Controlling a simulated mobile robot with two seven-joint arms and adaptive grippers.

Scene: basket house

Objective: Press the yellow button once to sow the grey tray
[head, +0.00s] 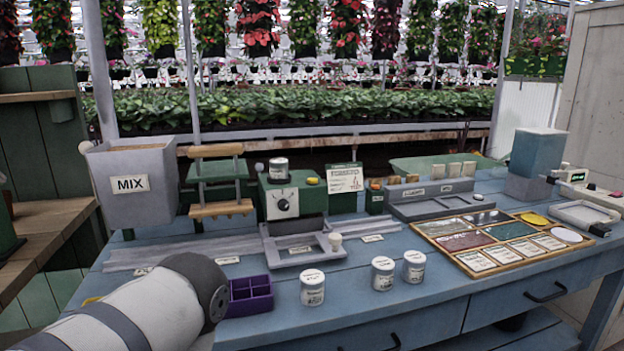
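A white-and-grey link of my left arm fills the lower left. No gripper fingers show, and my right arm is out of the picture.
A purple tray (249,297) sits beside my arm link. Several white jars (312,288) stand along the front of the blue bench (365,314). A grey MIX hopper (131,212) is at left, a wooden sorting tray (449,257) at right. A white-knobbed lever (335,238) stands by the grey tray.

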